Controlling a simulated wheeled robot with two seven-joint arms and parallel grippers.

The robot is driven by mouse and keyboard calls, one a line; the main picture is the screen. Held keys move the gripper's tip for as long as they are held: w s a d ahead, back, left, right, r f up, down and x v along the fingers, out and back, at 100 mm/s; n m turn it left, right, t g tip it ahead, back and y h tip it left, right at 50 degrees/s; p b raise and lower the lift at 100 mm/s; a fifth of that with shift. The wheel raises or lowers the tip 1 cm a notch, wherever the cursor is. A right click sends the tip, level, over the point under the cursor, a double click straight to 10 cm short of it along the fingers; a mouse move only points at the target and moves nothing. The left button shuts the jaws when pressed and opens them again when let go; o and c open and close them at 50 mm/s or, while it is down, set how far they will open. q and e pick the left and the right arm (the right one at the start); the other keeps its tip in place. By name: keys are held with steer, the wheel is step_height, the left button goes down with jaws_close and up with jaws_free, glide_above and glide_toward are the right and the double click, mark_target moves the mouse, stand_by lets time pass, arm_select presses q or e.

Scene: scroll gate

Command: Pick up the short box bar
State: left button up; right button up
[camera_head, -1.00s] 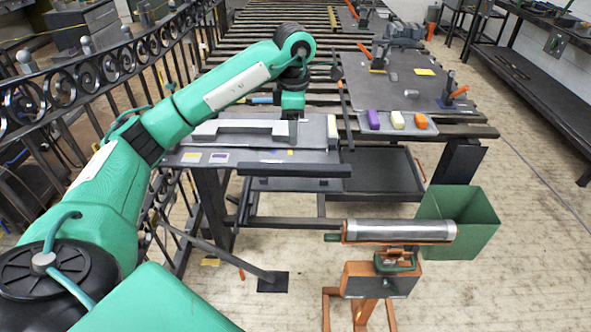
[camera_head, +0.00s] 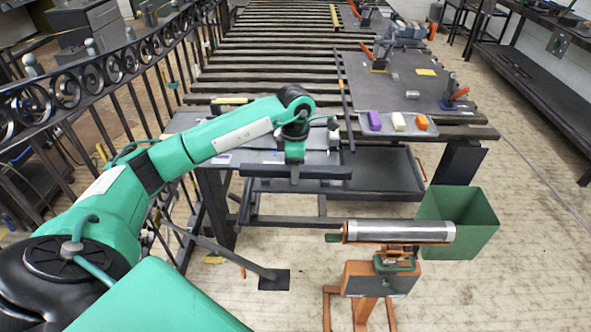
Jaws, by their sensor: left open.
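A short dark box bar (camera_head: 325,172) lies level along the front edge of the left worktable, running left to right. My left gripper (camera_head: 294,173) points down at about the middle of the bar. Its light fingertips overlap the bar in this view, and the jaws are open. I cannot tell whether a finger touches the bar. The gripper hides a small middle part of it. My right gripper is not in view.
Purple, cream and orange blocks sit in a tray (camera_head: 409,134) to the right. An orange stand with a metal roller (camera_head: 400,232) and a green bin (camera_head: 470,222) are in front. A scrollwork railing (camera_head: 90,80) runs along the left.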

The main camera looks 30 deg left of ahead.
arm_select(q)
jaws_close()
steer(key=shift+r, duration=0.1)
stand_by(0.3)
